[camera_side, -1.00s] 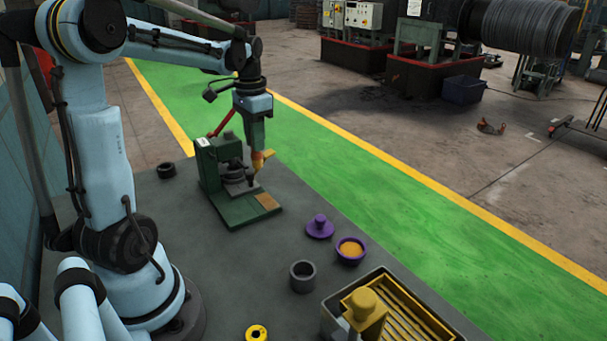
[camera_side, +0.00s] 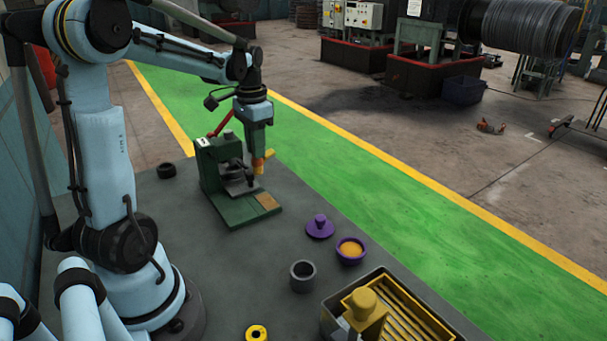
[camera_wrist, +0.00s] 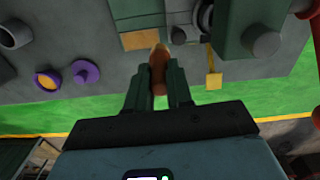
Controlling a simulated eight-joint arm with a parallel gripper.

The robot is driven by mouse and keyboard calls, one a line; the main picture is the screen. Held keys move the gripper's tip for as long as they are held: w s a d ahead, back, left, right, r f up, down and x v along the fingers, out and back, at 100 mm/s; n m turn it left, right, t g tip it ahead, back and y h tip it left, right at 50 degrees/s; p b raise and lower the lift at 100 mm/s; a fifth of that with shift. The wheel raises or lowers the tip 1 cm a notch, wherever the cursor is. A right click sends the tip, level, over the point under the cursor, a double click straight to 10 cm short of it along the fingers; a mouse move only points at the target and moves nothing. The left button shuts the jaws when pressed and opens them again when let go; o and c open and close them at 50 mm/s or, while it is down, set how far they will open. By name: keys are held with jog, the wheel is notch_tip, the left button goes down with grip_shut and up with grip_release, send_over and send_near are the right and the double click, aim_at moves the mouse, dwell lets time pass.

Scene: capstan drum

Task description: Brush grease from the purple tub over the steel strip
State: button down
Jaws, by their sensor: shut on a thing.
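My gripper (camera_side: 257,150) is shut on a brush (camera_wrist: 159,72) with an orange-brown handle. Its pale tip points toward the green fixture; the brush also shows in the side view (camera_side: 258,167). The gripper is at the far right side of the fixture (camera_side: 245,212). A grey strip-like plate (camera_side: 242,187), apparently the steel strip, lies under the fixture's clamp and is partly hidden. I cannot tell whether the bristles touch anything. The open purple tub (camera_side: 350,257) holds orange-yellow grease; it also shows in the wrist view (camera_wrist: 47,80).
A purple lid (camera_side: 320,228) lies beside the tub. A grey ring (camera_side: 302,277), a dark ring (camera_side: 166,170) and a yellow ring (camera_side: 256,333) stand on the bench. A grey bin with yellow slats (camera_side: 420,331) is at front right.

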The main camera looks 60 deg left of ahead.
aim_at(257, 166)
notch_tip(257, 166, down, 6)
jog(key=shift+r, duration=0.15)
jog(key=shift+d+f, duration=0.2)
jog(key=shift+d, duration=3.45)
jog(key=shift+a, duration=3.7)
jog(key=shift+r, duration=3.95)
jog(key=shift+f, duration=0.15)
